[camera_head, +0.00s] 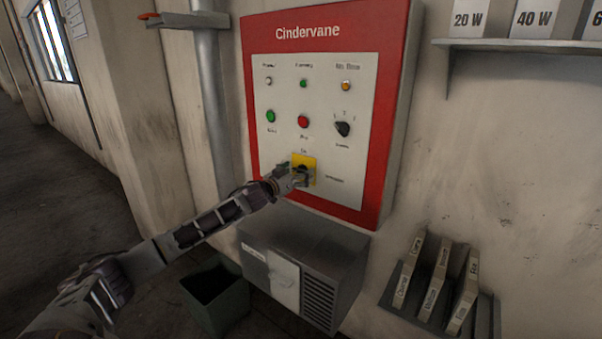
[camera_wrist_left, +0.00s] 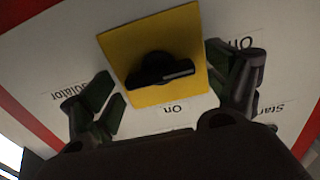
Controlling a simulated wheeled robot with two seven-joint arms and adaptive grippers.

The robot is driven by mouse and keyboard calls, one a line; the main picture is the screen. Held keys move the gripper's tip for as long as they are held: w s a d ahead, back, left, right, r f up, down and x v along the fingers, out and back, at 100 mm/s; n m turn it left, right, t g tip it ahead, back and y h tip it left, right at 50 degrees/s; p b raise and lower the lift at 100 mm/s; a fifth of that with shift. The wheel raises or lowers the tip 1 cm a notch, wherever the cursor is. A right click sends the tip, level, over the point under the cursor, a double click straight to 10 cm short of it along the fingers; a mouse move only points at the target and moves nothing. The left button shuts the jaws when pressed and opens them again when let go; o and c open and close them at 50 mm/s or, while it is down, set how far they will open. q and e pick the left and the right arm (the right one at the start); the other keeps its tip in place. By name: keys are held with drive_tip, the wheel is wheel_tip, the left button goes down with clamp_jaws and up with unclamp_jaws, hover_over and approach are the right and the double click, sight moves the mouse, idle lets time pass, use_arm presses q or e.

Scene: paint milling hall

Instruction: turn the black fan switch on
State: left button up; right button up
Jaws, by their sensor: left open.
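The red-framed Cindervane panel (camera_head: 335,33) is on the wall. A black rotary handle on a yellow plate (camera_head: 312,163), labelled as an isolator, is low on it. The wrist view shows the black handle (camera_wrist_left: 160,72) lying crosswise over the yellow plate (camera_wrist_left: 130,45), with an upside-down "On" label below the plate. A separate black selector knob (camera_head: 343,129) is higher right, its label unreadable. My left gripper (camera_head: 299,175) is at the yellow plate and partly covers it. In the wrist view my left gripper (camera_wrist_left: 168,95) is open, fingers either side of the handle; contact is unclear. My right gripper is out of view.
A green button (camera_head: 271,116) and red button (camera_head: 303,122) are above the yellow plate. A grey vented box (camera_head: 283,245) is beneath the panel, with a dark bin (camera_head: 217,297) to its left. A rack of labelled slabs (camera_head: 438,282) and a shelf (camera_head: 520,43) are at right.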

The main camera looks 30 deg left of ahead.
use_arm(q)
drive_tip(key=shift+r, duration=0.1)
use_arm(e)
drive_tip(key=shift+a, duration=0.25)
use_arm(q)
drive_tip(key=shift+c, duration=0.6)
drive_tip(key=c, duration=0.9)
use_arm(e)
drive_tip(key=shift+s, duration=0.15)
